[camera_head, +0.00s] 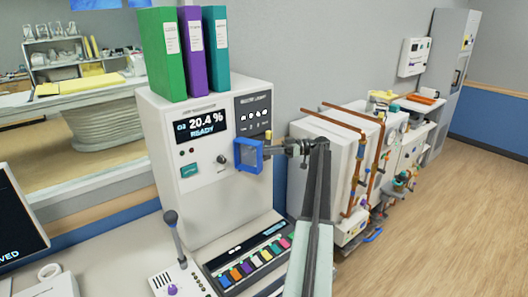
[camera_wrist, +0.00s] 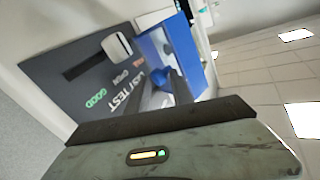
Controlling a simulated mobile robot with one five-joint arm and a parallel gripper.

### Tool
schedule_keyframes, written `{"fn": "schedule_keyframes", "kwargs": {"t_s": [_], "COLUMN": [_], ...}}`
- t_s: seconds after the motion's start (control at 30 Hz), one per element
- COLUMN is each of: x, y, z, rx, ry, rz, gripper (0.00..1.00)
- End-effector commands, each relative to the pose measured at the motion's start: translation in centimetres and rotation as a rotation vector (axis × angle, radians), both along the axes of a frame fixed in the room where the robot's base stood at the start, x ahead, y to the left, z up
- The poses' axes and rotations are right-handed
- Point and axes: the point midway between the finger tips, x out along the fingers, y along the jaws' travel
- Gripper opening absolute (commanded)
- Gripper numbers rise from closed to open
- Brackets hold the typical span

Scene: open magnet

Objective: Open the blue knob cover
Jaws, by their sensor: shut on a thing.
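The blue knob cover (camera_head: 241,158) is a small blue frame on the front of the white console (camera_head: 190,200), below its dark panel. My gripper (camera_head: 277,150) reaches in from the right at the cover's right side. In the wrist view the cover (camera_wrist: 188,48) is a blue plate with a rounded blue knob (camera_wrist: 168,75) between my gripper's fingers (camera_wrist: 166,92). The fingers are shut on this knob of the cover. The cover appears to stand out from the dark panel (camera_wrist: 95,75); its exact angle is unclear.
Green, purple and teal binders (camera_head: 190,52) stand on the console. White cabinets with copper pipes (camera_head: 345,165) stand close to my arm's right. Open floor (camera_head: 445,200) lies farther right.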

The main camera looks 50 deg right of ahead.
Motion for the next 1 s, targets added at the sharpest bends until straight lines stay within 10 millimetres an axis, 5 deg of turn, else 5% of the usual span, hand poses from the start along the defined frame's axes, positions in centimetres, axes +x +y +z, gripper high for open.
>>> {"fn": "schedule_keyframes", "kwargs": {"t_s": [0.4, 0.43, 0.5, 1.0], "x": [0.46, 0.44, 0.40, -0.14], "y": [0.65, 0.63, 0.56, 0.21], "z": [-0.20, -0.20, -0.19, -0.10], "rx": [-0.006, -0.006, -0.006, -0.005], "ry": [0.002, 0.003, 0.001, 0.001], "rz": [0.008, 0.007, 0.005, 0.004], "gripper": [0.00, 0.33, 0.45, 0.45]}}
